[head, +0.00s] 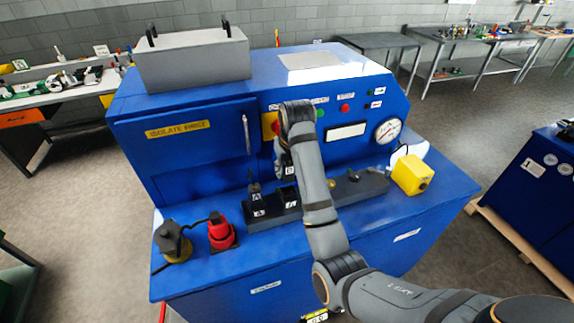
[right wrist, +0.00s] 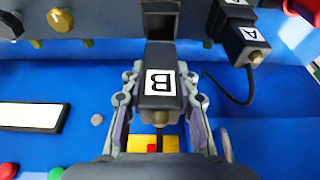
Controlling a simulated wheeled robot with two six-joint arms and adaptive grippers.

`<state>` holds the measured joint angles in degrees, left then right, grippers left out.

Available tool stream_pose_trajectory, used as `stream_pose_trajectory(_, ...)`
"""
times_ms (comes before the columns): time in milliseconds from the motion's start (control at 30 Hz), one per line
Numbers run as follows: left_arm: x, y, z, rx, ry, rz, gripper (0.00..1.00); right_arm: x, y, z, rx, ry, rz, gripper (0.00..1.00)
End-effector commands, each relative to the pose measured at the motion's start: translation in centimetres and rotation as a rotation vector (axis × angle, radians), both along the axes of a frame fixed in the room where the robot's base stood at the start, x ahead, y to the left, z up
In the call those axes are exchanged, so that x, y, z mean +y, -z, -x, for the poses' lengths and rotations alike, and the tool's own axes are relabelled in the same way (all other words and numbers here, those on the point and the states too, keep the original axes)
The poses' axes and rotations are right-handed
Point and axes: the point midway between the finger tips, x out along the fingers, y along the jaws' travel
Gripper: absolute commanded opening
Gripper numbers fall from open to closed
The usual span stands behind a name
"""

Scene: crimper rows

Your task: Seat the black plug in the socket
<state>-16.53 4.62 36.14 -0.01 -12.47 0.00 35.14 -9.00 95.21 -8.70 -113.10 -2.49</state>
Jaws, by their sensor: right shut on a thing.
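The black plug marked B (right wrist: 160,85) is gripped between the two fingers of my right gripper (right wrist: 160,105); its letter faces the right wrist camera. In the head view, the plug (head: 288,171) shows just under my right gripper (head: 283,160), above the dark socket strip (head: 345,190). In the right wrist view, a dark socket block (right wrist: 160,22) lies straight off the plug's far end; I cannot tell whether they touch or the plug is partly in. A second black plug marked A (right wrist: 245,42) stands beside it with a black cord. My left gripper is out of view.
A red connector (head: 221,233) and a black-and-yellow one (head: 173,240) stand on the left of the blue bench (head: 330,248). A yellow box (head: 411,174) stands at the right end of the strip. The blue panel with buttons and a gauge (head: 388,131) rises behind.

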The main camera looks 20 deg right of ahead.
Motion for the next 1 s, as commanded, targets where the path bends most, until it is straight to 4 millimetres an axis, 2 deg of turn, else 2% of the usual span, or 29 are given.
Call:
stream_pose_trajectory(67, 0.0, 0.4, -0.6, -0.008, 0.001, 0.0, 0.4, 0.0, 1.1, 0.0, 0.001, 0.0, 0.0, 0.0)
stream_pose_trajectory(133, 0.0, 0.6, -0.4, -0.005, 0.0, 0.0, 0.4, 0.0, 1.9, 0.1, 0.002, 0.0, 0.0, 0.0)
stream_pose_trajectory(333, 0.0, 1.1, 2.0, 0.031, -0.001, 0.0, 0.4, 0.0, 3.3, 0.0, 0.0, 0.0, 0.0, 0.0)
stream_pose_trajectory(467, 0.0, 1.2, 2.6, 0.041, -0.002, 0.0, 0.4, 0.0, 3.5, 0.0, -0.001, 0.0, 0.0, 0.0)
stream_pose_trajectory(800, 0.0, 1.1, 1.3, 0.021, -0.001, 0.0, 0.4, 0.0, 3.5, 0.0, -0.001, 0.0, 0.0, 0.0)
stream_pose_trajectory(1000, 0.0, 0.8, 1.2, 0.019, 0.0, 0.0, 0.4, 0.0, 3.4, 0.0, 0.0, 0.0, 0.0, 0.0)
